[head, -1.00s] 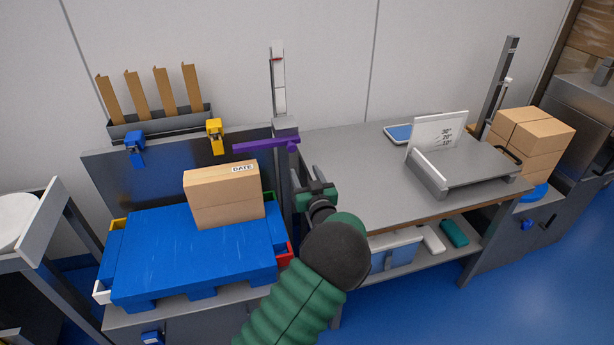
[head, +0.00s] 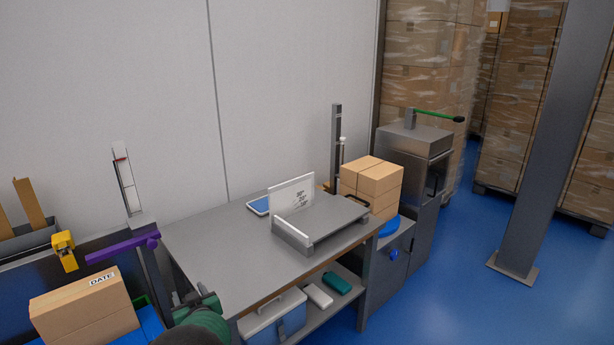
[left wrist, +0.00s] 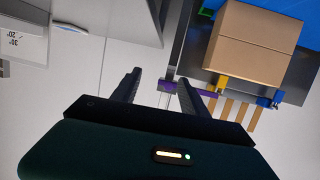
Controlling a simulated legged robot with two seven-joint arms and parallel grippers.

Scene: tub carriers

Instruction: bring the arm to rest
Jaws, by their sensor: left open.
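My left gripper (head: 193,296) is at the bottom edge of the head view, beside the left end of the grey table, with part of my green arm below it. In the left wrist view its two dark fingers (left wrist: 158,88) stand apart with nothing between them. It is open and empty. The wrist picture is turned over: the carton (left wrist: 252,45) and the purple bar (left wrist: 196,87) show beyond the fingers, apart from them. My right gripper is in neither view.
A carton marked DATE (head: 84,306) sits at lower left, near the purple bar (head: 122,247). The grey table (head: 215,262) carries a tilted-plate stand (head: 325,222). Stacked boxes (head: 372,184) stand to its right. A grey post (head: 548,140) rises from open blue floor at right.

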